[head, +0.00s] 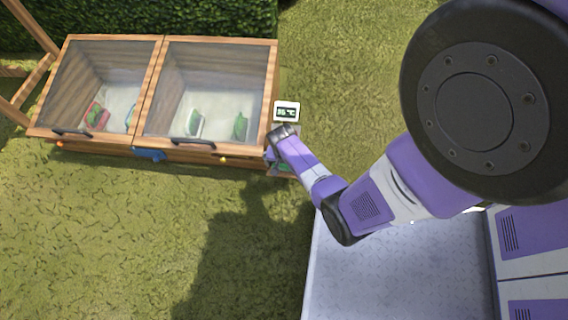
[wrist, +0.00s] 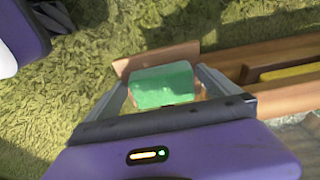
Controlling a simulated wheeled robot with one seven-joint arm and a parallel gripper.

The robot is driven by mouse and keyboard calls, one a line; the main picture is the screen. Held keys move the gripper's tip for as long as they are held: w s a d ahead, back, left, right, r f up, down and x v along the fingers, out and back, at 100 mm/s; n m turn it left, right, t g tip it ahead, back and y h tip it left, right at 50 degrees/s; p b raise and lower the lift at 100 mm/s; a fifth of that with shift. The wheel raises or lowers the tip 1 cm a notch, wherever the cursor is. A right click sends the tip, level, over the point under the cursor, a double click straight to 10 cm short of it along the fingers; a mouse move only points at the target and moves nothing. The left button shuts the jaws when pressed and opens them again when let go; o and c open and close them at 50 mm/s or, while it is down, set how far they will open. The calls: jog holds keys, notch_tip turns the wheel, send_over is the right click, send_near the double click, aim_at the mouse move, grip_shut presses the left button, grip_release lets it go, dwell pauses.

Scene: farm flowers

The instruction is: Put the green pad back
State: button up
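The green pad (wrist: 162,85) is a bright green block with rounded edges in the wrist view. It lies against a small brown wooden board (wrist: 150,58) at the end of the wooden frame. My gripper (wrist: 163,78) has its two fingers spread, one on each side of the pad, with the tips close to its sides. Narrow gaps seem to show, but contact is hard to judge. In the head view my gripper (head: 277,152) is at the right end of the wooden cold frame (head: 215,154), where my wrist hides most of the pad.
The cold frame's two glass lids (head: 100,75) look shut, with several small plants inside. A white display panel (head: 286,111) stands at its right end. A blue item (head: 149,154) is on the front. Open grass (head: 130,230) lies in front, and a hedge (head: 180,15) stands behind.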

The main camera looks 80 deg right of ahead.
notch_tip(320, 180, up, 12)
jog(key=a+p, duration=0.2)
jog(key=p, duration=0.5)
jog(key=a+r+n+t+h, duration=0.1)
jog(key=a+r+n+t, duration=0.25)
jog(key=a, duration=0.55)
jog(key=a+r+n+t+h, duration=0.1)
jog(key=a+r+n+t, duration=0.2)
jog(key=a+r+n, duration=0.35)
jog(key=s+a+r+n+t+y, duration=0.1)
jog(key=a+r, duration=0.3)
jog(key=r, duration=0.5)
jog(key=s+a+r+n+t+y, duration=0.1)
jog(key=s+a+r+n+t, duration=0.1)
jog(key=r, duration=0.7)
jog(key=s+a+r+n+t+y, duration=0.2)
jog(key=a+r+n+t, duration=0.2)
jog(key=a+r, duration=0.4)
notch_tip(320, 180, up, 2)
jog(key=shift+s+r+t, duration=0.1)
jog(key=shift+s+t, duration=0.1)
jog(key=shift+t, duration=0.45)
